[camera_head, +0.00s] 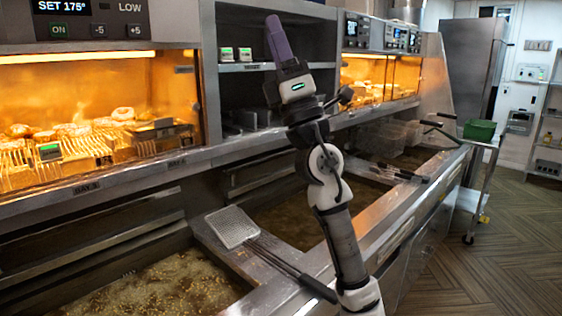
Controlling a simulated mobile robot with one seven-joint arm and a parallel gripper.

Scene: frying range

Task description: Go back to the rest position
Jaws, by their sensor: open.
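My arm rises from the bottom right of the middle, in front of the fryer line. My gripper (279,38) is at its upper end, pointing up and slightly left in front of the dark shelf bay. Its long purple end is seen nearly edge-on, so the gap between the fingers does not show clearly. The gripper is open, and I see no object held in it. It is above the fryer vats and appears clear of the shelf.
A flat wire skimmer (233,227) lies across the divider between two oil vats (150,285). Lit warming bays with food (75,130) stand behind. Clear baskets (390,136) sit at the far vat. A trolley with a green box (480,129) stands right; the floor there is open.

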